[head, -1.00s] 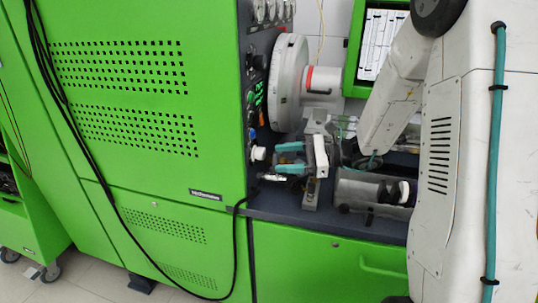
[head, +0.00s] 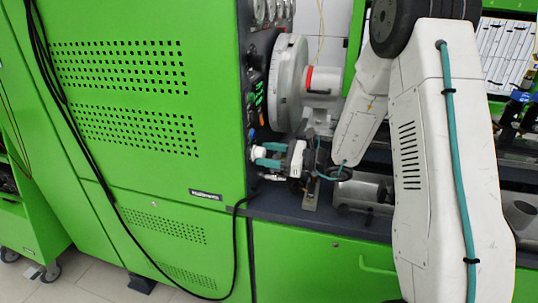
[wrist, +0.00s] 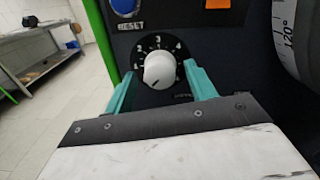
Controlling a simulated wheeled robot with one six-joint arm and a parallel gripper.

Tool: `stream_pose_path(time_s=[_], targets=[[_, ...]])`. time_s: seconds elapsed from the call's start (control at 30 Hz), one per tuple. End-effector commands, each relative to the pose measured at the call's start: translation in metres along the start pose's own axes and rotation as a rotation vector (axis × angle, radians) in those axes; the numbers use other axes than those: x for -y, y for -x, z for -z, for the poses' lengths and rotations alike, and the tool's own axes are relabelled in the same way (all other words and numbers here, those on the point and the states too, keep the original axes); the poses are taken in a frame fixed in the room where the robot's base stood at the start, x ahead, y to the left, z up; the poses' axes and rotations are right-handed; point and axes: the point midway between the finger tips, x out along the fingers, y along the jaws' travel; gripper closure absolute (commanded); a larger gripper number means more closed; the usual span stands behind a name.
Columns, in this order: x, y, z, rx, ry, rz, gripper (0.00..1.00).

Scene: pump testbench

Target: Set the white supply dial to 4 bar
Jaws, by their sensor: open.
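The white supply dial (wrist: 160,69) sits on a dark panel, with a numbered scale around it. A small dark mark shows low on its face; I cannot read the exact setting. In the head view the dial (head: 256,153) is a small white knob on the panel edge. My gripper (wrist: 158,72) is open, with one teal finger to the left and one to the right of the dial. A gap shows on each side, and the dial is not gripped. In the head view my gripper (head: 265,155) is right in front of the dial.
A blue RESET button (wrist: 126,8) is above left of the dial, and an orange label (wrist: 217,3) above right. A large grey wheel (head: 290,85) stands close beside the panel. A black cable (head: 238,235) hangs below.

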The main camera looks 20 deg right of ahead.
Motion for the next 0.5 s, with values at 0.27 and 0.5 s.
stream_pose_path(time_s=[0.27, 0.5], targets=[[0.0, 0.0002, 0.0001, 0.0, 0.0, 0.0, 0.72], [0.0, 0.0002, 0.0001, 0.0, -0.016, -0.001, 0.89]])
